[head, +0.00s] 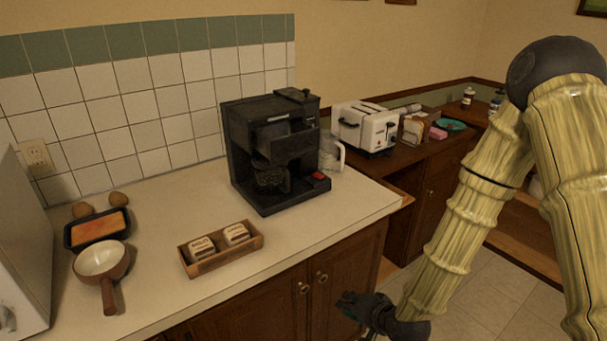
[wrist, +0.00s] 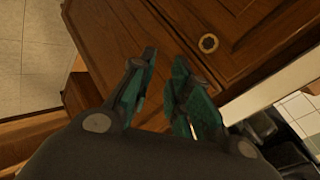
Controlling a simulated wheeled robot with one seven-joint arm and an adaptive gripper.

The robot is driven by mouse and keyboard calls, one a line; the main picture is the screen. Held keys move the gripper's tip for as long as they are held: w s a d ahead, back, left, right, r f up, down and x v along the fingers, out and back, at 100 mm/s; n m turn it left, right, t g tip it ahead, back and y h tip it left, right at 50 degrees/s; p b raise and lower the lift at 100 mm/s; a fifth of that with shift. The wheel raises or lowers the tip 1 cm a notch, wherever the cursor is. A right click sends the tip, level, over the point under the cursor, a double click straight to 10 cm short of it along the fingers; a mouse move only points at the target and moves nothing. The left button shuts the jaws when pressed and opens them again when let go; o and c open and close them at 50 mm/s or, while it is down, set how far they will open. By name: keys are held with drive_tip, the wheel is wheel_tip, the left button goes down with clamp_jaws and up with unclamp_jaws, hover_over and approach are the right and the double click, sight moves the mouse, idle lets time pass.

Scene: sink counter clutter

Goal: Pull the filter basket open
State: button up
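The black coffee machine (head: 270,150) stands upright on the counter. Its filter basket (head: 287,146) appears to be the block on the front, below the top; I cannot tell for certain whether it is fully shut. A dark carafe-like shape (head: 271,181) shows in the bay under it. My gripper (head: 350,303) hangs low in front of the cabinet doors, below the counter edge and well apart from the machine. In the wrist view, my gripper (wrist: 162,62) has a gap between its green fingers and nothing in it.
A wooden tray (head: 195,269) with two labelled blocks lies before the machine. A glass jug (head: 332,152) stands behind its right side. A saucepan (head: 103,265) is at left. A toaster (head: 366,128) is on the farther counter. A cabinet knob (wrist: 208,43) is near my gripper.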

drive_tip(key=w+a+r+m+t+y+b, duration=0.2)
drive_tip(key=w+a+r+t+y+b, duration=0.15)
drive_tip(key=w+r, duration=0.75)
drive_tip(key=m+t+y+b, duration=0.2)
drive_tip(key=t+y+b, duration=0.1)
drive_tip(key=t+b, duration=0.1)
approach(304, 152)
drive_tip(key=p+x, duration=0.2)
drive_tip(key=x, duration=0.8)
drive_tip(key=shift+w, duration=0.3)
drive_tip(key=shift+f, duration=0.1)
clamp_jaws()
